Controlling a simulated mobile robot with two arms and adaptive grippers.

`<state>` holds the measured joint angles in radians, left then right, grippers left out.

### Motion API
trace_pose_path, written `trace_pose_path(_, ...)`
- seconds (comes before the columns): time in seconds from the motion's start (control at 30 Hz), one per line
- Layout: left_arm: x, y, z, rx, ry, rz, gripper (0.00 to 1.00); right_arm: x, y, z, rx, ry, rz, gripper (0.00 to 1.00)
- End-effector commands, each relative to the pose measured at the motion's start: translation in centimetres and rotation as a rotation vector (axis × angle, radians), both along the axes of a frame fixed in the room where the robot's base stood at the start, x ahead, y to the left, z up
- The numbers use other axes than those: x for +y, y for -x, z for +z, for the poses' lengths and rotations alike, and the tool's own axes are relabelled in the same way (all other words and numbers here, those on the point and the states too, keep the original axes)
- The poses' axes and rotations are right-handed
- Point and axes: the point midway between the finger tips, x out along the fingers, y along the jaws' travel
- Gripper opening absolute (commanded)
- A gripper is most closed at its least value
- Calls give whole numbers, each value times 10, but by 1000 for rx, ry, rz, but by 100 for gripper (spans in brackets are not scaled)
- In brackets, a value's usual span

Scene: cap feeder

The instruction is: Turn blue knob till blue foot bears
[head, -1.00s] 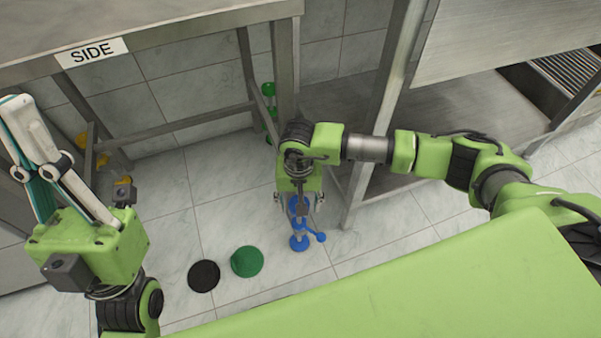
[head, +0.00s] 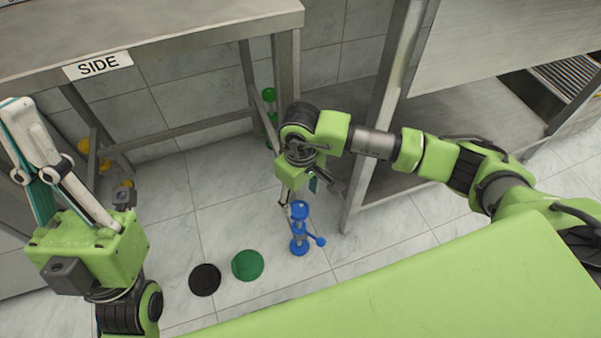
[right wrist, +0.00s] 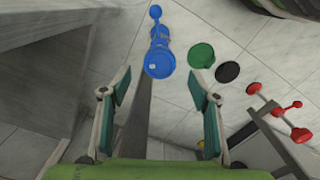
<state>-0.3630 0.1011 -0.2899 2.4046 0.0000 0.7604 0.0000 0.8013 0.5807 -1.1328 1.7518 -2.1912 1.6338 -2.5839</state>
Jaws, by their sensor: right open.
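My right gripper (head: 311,190) is open and empty, just above the blue top. In the right wrist view its fingers (right wrist: 159,82) are apart, with the foot beyond them. My left gripper is at the left, its jaw opening unclear.
A green disc (head: 247,265) and a black disc (head: 205,280) lie on the floor to the left. The steel table (head: 190,42) and its leg rise behind. A green foot (head: 268,95) is farther back. Red parts (right wrist: 300,134) show in the right wrist view.

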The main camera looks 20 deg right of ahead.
Motion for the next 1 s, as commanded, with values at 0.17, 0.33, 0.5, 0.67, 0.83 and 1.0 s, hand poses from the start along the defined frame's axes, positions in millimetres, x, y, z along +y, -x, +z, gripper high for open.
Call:
trace_pose_path(0.17,0,0,16,0,0,0,0,-1,-1,40,-3,1,0,56)
trace_pose_path(0.33,0,0,23,0,0,0,0,0,0,63,-2,1,-1,56)
trace_pose_path(0.5,0,0,25,0,0,0,0,0,0,75,0,1,-2,56)
trace_pose_path(0.67,0,0,26,0,0,0,0,-1,0,78,1,2,-3,56)
trace_pose_path(0.83,0,0,26,0,0,0,0,0,0,77,2,1,-3,56)
trace_pose_path(1.0,0,1,26,-3,1,0,0,4,5,76,15,-14,-14,46)
